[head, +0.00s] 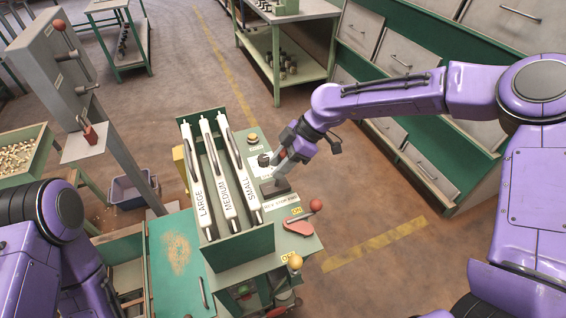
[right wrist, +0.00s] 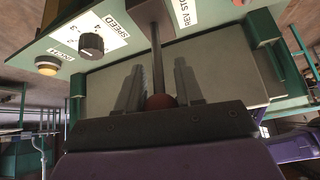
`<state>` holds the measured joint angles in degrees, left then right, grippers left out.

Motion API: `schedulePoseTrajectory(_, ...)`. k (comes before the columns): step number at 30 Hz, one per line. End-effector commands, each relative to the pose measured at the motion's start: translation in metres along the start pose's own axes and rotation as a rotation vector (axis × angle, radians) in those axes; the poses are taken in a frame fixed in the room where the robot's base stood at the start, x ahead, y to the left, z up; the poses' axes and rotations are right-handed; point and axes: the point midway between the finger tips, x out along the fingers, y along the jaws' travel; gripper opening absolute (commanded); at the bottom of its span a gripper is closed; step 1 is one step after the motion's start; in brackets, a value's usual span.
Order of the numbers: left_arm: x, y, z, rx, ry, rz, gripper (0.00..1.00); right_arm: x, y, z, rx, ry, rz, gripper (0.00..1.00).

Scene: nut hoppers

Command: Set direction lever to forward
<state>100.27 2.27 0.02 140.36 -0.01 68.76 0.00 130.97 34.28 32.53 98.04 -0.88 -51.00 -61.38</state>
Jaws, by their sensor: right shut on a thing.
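The direction lever is a thin metal rod (right wrist: 157,62) with a dark red knob (right wrist: 160,102), rising from a dark mount beside the "REV STOP" label (right wrist: 184,12). In the head view its dark base plate (head: 275,187) shows on the green machine's panel, while most of the rod is hidden by my gripper. My right gripper (head: 279,168) is over this lever. In the right wrist view its two fingers (right wrist: 158,95) stand on either side of the knob, shut on it. I cannot tell which position the lever is in. My left gripper is out of view.
A speed dial (right wrist: 92,44) and a yellow button (right wrist: 47,66) sit near the lever. A second red-knobbed lever (head: 316,206) stands on a red base by an "ON" label. Labelled hopper rails (head: 228,176) lie left. A grey post (head: 112,125) stands farther left. Floor right is clear.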

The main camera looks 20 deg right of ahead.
Motion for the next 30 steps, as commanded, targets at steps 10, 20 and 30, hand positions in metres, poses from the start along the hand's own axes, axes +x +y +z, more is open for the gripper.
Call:
schedulePoseTrajectory(10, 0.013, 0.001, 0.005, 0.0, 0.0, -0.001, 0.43, -0.006, 0.006, 0.022, 0.017, 0.223, -0.038, 0.0)
schedulePoseTrajectory(20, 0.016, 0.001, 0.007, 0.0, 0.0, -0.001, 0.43, -0.009, 0.006, 0.03, 0.015, 0.215, -0.039, 0.0)
schedulePoseTrajectory(30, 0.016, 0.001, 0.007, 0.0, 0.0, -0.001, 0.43, -0.008, 0.006, 0.032, 0.016, 0.212, -0.041, 0.0)
